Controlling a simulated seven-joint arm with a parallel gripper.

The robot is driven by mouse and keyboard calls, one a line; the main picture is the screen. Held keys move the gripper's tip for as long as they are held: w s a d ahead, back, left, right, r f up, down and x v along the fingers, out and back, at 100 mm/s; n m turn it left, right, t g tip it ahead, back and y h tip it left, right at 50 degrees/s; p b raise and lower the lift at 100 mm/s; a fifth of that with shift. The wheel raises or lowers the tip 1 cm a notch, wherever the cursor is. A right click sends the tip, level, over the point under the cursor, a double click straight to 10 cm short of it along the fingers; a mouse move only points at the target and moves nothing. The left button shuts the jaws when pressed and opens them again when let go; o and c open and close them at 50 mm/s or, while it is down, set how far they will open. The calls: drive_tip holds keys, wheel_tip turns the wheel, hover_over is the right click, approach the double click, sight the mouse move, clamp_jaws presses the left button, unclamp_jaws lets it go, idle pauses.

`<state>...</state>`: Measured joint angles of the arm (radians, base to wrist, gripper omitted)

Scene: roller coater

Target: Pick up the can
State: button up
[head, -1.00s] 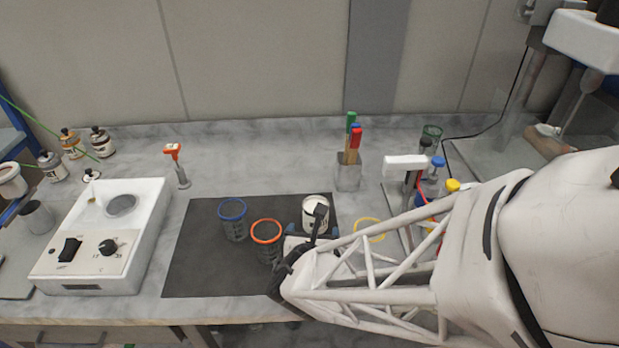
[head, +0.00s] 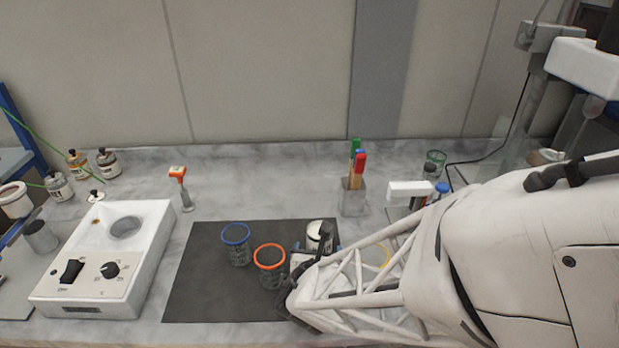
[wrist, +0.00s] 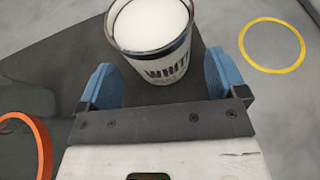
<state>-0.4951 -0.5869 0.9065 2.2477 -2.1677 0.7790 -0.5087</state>
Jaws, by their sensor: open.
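The can (head: 319,232) is white with dark "WHIT" lettering and a white top surface. It stands upright on the dark mat (head: 205,285), near the mat's right edge. In the wrist view the can (wrist: 152,32) is at the top centre, between the two blue fingers. My gripper (wrist: 160,85) is open, with one finger on each side of the can and visible space beside both. In the head view my arm hides the can's lower part and most of the gripper.
An orange-rimmed mesh cup (head: 270,265) stands close left of my gripper, with a blue-rimmed cup (head: 237,245) behind it. A yellow ring (wrist: 272,45) lies right of the can. A white machine (head: 105,260) stands at left. The counter behind the mat is mostly clear.

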sight(318, 240)
drive_tip(key=shift+x, duration=1.5)
drive_tip(key=c, duration=1.2)
drive_tip(key=shift+o, duration=0.2)
drive_tip(key=shift+r, duration=0.8)
wheel_tip(318, 240, up, 2)
drive_tip(key=shift+r, duration=0.1)
drive_tip(key=s+d, duration=0.1)
drive_tip(key=s, duration=0.4)
drive_tip(key=s+d, duration=0.1)
drive_tip(key=s, duration=0.4)
drive_tip(key=s+d+r, duration=0.1)
drive_tip(key=s+d, duration=0.1)
drive_tip(key=s, duration=0.3)
drive_tip(key=shift+s+r, duration=0.1)
drive_tip(key=shift+s, duration=0.1)
